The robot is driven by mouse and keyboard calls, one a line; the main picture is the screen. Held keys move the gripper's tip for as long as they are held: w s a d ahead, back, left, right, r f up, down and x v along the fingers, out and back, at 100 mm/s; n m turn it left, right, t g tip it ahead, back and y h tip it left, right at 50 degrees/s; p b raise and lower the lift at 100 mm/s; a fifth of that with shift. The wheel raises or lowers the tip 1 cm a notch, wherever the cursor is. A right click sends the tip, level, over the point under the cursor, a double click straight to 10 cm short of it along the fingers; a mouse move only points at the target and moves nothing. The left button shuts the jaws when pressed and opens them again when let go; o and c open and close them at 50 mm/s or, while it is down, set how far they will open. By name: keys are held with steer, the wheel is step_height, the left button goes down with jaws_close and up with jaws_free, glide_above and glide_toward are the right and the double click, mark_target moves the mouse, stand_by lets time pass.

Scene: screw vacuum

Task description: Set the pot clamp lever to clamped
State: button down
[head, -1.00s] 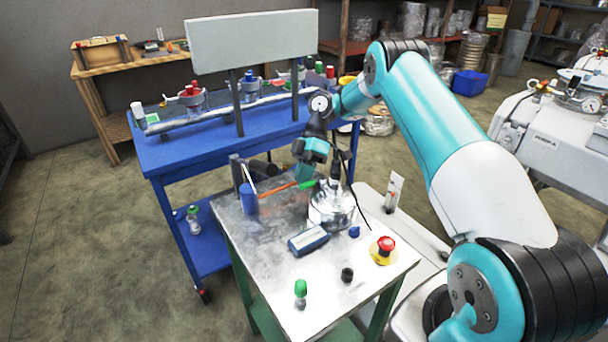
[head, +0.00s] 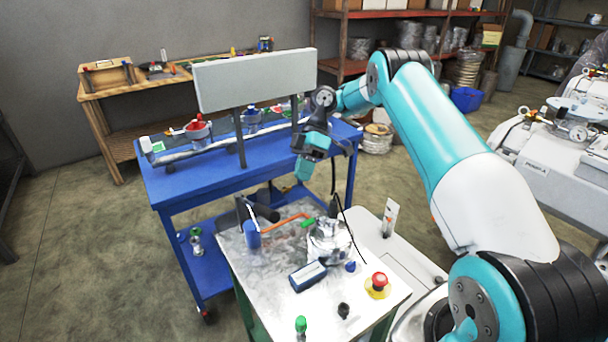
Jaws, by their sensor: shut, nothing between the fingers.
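The metal pot (head: 328,247) stands on the small metal-topped bench (head: 272,264). An orange bar (head: 285,222) and a green grip (head: 308,223) show at the pot's upper left, with a blue cylinder (head: 253,235) near the bar's left end. I take the bar and grip as the clamp lever, but its exact set position is too small to tell. My gripper (head: 302,178) is shut and empty, above and apart from the green grip. Its fingertips are small in the head view.
A blue box (head: 308,275), a red emergency button (head: 377,284), a black knob (head: 343,310) and a green-topped knob (head: 300,325) are on the bench's near part. The blue table (head: 190,178) with its upright panel (head: 255,80) stands behind. A thin black cable hangs near the pot.

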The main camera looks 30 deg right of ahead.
step_height(320, 180, up, 7)
steer(key=p, duration=0.5)
steer(key=shift+f, duration=0.2)
steer(key=shift+a, duration=0.1)
steer(key=s+a+r+m+t+h+b, duration=0.1)
steer(key=s+a+r+m, duration=0.2)
steer(key=s+a+r, duration=0.5)
steer(key=s+a+r+m+t+b, duration=0.15)
steer(key=s+a+r, duration=0.25)
steer(key=a+r, duration=0.45)
steer(key=s+a+f+m+t, duration=0.1)
steer(key=s+f+m, duration=0.1)
steer(key=s, duration=0.7)
steer(key=s+a+f+m+h, duration=0.1)
steer(key=s+f+m, duration=0.1)
steer(key=s, duration=0.7)
steer(key=shift+s+a+t+h+b, duration=0.2)
steer(key=shift+a+t+h+b, duration=0.1)
steer(key=shift+t+b, duration=0.05)
